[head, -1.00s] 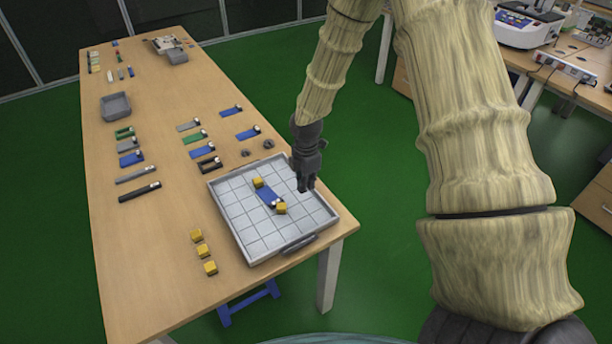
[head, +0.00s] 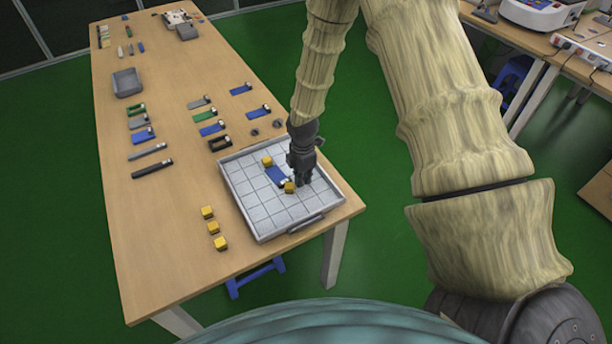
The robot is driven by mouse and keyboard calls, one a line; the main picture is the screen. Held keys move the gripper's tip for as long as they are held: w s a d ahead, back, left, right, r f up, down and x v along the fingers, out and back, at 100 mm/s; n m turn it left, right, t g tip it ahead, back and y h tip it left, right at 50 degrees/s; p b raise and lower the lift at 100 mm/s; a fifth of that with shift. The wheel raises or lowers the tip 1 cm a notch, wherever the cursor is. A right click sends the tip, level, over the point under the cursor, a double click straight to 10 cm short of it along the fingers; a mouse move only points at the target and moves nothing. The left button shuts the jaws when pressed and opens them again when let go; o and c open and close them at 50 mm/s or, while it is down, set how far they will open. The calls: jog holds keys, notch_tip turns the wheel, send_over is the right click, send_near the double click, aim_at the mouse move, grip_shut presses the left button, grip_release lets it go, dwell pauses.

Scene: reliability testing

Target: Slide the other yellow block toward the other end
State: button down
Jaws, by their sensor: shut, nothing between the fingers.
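Two yellow blocks are on the gridded grey tray (head: 255,218). One yellow block (head: 267,161) is at the far end of a blue strip (head: 276,175). The other yellow block (head: 289,187) is at the strip's near end. My gripper (head: 304,180) is shut and empty, pointing down over the tray just right of the near block. In this view I cannot tell whether its fingertips touch that block or the tray.
Several more yellow blocks (head: 213,228) lie in a row on the wooden table (head: 175,225), left of the tray. Coloured strips (head: 212,129), dark bars (head: 152,168) and a grey bin (head: 127,83) stand farther back. The tray has a raised rim and a dark front handle (head: 305,223).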

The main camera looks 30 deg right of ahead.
jog(key=shift+a, duration=0.15)
jog(key=shift+a, duration=0.7)
jog(key=d+p, duration=0.1)
jog(key=d, duration=0.3)
jog(key=shift+d+r, duration=0.1)
jog(key=shift+d, duration=0.05)
jog(key=shift+r+b, duration=0.3)
jog(key=shift+r, duration=0.1)
notch_tip(320, 180, up, 9)
jog(key=b, duration=0.2)
jog(key=shift+s, duration=0.1)
